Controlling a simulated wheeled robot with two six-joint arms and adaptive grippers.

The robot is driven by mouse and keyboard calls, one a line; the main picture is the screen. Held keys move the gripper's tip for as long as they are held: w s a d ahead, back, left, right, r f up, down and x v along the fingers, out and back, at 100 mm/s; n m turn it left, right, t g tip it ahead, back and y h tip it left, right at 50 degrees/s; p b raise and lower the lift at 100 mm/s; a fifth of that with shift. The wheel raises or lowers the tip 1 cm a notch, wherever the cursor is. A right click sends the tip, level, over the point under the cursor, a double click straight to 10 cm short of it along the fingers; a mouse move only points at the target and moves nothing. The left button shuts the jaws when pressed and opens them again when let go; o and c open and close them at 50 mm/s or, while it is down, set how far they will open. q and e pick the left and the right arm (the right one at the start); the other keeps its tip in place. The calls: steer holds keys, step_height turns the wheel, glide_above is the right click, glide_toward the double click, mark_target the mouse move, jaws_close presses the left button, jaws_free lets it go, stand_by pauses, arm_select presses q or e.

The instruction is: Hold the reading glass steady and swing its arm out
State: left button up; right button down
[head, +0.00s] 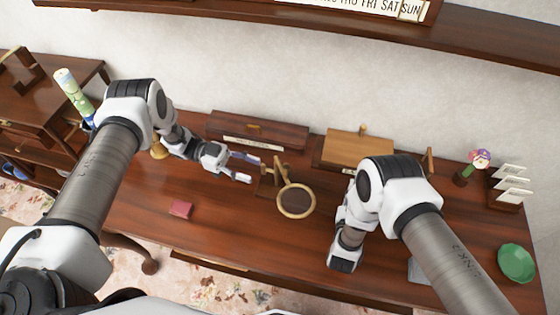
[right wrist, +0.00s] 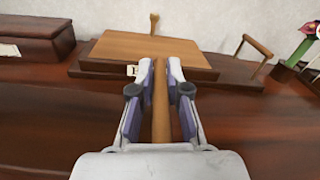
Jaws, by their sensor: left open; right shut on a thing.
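The reading glass (head: 297,201) is a round brass-coloured ring with a clear lens, low over the desk on a small wooden stand (head: 281,172). My left gripper (head: 252,169) is open, with its fingertips just left of the stand; I cannot tell whether they touch it. My right gripper (right wrist: 160,68) is shut on a light brown wooden rod (right wrist: 161,110), which runs between its fingers in the right wrist view. My right arm hides these fingers in the head view. I cannot tell what the rod belongs to. The reading glass does not show in the right wrist view.
The wooden desk (head: 230,215) holds a long dark box (head: 258,132), a lighter slant-topped box (head: 358,148), a red block (head: 181,209) and a green bowl (head: 516,262). A flower figure (head: 480,160) stands at right. The desk's front left is mostly clear.

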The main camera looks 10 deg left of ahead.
mark_target(286, 166)
arm_select(q)
step_height(286, 166, up, 6)
steer(key=s+n+t, duration=0.1)
steer(key=n+t, duration=0.1)
steer(key=t, duration=0.1)
steer(key=shift+h, duration=0.3)
steer(key=d, duration=1.1)
steer(key=shift+w+f, duration=0.15)
steer(key=shift+f, duration=0.1)
steer(key=shift+a, duration=0.1)
jaws_close()
